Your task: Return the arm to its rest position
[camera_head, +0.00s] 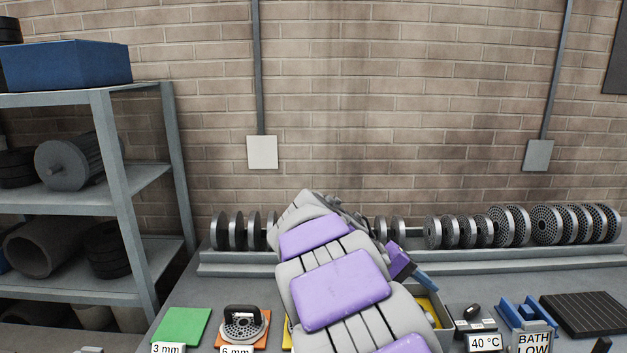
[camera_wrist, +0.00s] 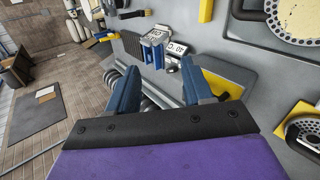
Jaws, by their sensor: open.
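My gripper (camera_wrist: 159,68) shows two blue fingers spread apart in the wrist view, open with nothing held between them. Below the fingers lies the grey bench top. In the head view my purple and grey arm reaches forward over the bench from the bottom centre. Its gripper end (camera_head: 424,279) points to the right, and only part of a blue finger shows. The arm hides the middle of the bench and part of the row of dies behind it.
Perforated dies (camera_head: 546,224) stand in a rack along the brick wall. A green pad (camera_head: 182,327) and a handled die (camera_head: 244,325) lie left of the arm. A 40 °C sign (camera_head: 485,342) and blue fixture (camera_head: 522,313) stand right. A grey shelf (camera_head: 120,200) stands left.

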